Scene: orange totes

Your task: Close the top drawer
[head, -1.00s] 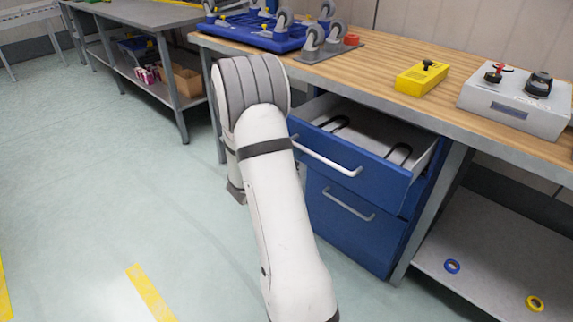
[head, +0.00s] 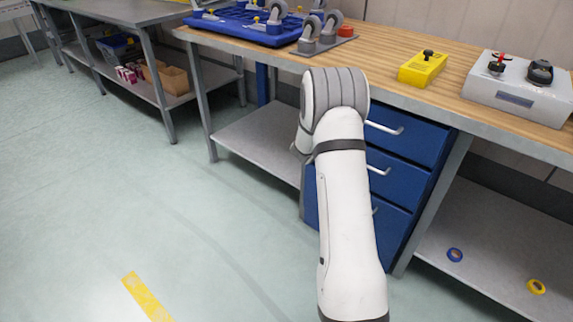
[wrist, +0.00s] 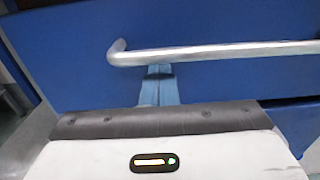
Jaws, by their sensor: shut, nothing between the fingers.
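The blue top drawer (head: 415,142) sits in line with the drawer fronts below it in the head view, its silver handle (head: 385,128) partly hidden by my arm. No open drawer interior shows. In the wrist view a blue drawer front (wrist: 60,60) fills most of the picture, with a silver bar handle (wrist: 215,52) across it. My gripper (wrist: 159,70) is shut and empty, its fingertips at the drawer front just below the handle's left part. I cannot tell whether they touch it. My arm hides the gripper in the head view.
The wooden workbench top (head: 400,50) lies above the drawers, with a yellow control box (head: 422,68) and a grey control box (head: 518,88) on it. A lower shelf (head: 490,245) holds blue and yellow rings. Floor to the left is clear.

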